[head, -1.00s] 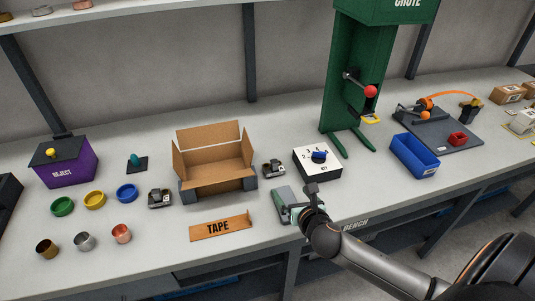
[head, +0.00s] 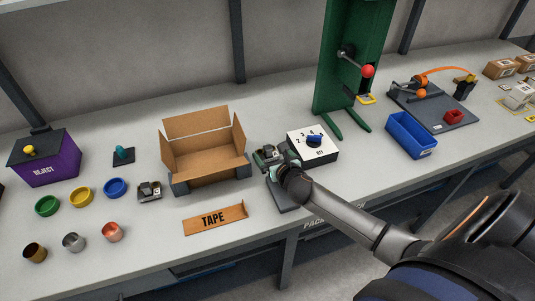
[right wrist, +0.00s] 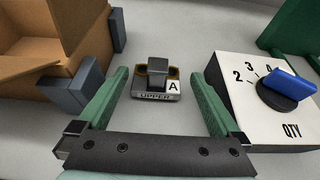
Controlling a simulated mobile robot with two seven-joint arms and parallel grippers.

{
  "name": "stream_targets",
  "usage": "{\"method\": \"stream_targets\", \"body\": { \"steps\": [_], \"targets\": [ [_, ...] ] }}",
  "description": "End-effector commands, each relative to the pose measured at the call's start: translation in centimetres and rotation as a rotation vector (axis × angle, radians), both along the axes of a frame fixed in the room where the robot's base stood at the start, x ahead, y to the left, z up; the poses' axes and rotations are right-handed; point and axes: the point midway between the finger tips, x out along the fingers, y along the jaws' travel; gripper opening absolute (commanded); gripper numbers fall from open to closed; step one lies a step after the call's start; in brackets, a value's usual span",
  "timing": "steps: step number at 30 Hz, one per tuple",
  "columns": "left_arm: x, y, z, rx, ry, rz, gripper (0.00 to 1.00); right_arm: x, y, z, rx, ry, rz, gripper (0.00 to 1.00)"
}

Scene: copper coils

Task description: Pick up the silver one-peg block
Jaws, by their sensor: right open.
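A small silver block (right wrist: 157,88) with one dark upright peg and gold-coloured corners sits on the bench. Its front is labelled UPPER with an A. In the head view this block (head: 266,156) stands just right of the cardboard box, partly hidden by my right gripper. My right gripper (right wrist: 157,75) is open, its two green fingers spread either side of the block with gaps on both sides. It also shows in the head view (head: 276,160). A similar block (head: 149,191) stands left of the box; its peg count is unclear. My left gripper is not in view.
The open cardboard box (head: 204,160) stands close left of the gripper. The white QTY dial box (head: 312,146) with a blue knob stands close right. A dark grey plate (head: 284,195) lies under my right arm. The TAPE sign (head: 214,218) lies in front.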

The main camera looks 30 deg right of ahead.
Motion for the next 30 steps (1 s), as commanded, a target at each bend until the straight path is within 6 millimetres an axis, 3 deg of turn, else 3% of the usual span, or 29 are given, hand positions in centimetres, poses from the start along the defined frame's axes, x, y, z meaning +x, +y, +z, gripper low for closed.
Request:
{"method": "stream_targets", "body": {
  "steps": [13,24,30],
  "targets": [
    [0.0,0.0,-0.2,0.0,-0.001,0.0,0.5,4.4,-0.6,-1.2,0.001,-0.001,-0.002,1.0],
    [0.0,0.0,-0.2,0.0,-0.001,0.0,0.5,5.0,-0.8,-1.5,0.001,0.0,-0.001,1.0],
    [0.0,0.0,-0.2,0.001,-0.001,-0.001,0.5,5.0,-0.8,-1.5,0.001,0.0,-0.001,0.78]
  ]
}}
